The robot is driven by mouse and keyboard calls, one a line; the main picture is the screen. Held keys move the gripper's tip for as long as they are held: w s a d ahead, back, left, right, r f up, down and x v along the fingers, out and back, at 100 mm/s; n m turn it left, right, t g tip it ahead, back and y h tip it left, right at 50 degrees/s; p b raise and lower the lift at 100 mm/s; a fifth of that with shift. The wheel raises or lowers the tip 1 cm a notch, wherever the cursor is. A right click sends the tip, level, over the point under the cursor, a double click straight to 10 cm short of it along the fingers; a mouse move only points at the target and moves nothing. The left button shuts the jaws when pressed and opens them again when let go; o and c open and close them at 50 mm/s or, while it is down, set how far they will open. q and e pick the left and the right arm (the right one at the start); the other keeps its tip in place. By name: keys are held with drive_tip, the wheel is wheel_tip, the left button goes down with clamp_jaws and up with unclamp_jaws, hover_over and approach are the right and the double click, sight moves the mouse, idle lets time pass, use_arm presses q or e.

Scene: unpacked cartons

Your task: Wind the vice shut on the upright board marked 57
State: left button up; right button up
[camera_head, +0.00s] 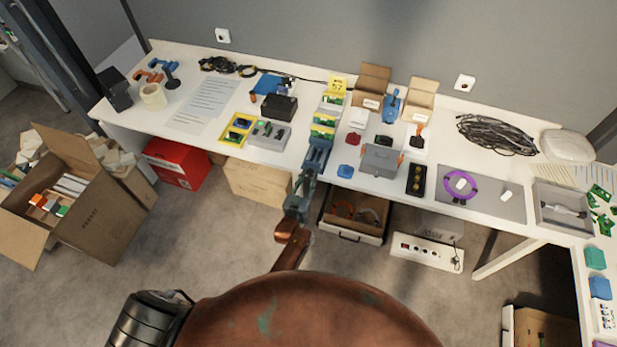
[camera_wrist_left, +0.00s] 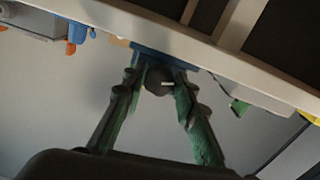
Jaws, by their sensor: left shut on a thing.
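The blue vice (camera_head: 318,156) is fixed at the front edge of the white bench. A yellow panel (camera_head: 337,85) with dark print that seems to read 57 stands behind it, above green-and-yellow boards (camera_head: 323,131). I cannot tell how close the jaws are to a board. My left gripper (camera_head: 302,186) is at the vice's front end, below the bench edge. In the left wrist view its two greenish fingers (camera_wrist_left: 158,88) are shut around the dark round vice handle (camera_wrist_left: 157,76), which has a light pin. The blue vice body (camera_wrist_left: 150,52) is just beyond. My right gripper is out of view.
A grey box (camera_head: 380,160) and a blue clamp (camera_head: 392,105) are right of the vice. A black box (camera_head: 279,107) is to its left. An open carton (camera_head: 92,205) is on the floor.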

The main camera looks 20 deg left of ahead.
use_arm(q)
drive_tip(key=shift+m, duration=0.3)
drive_tip(key=o, duration=1.2)
drive_tip(key=shift+c, duration=0.2)
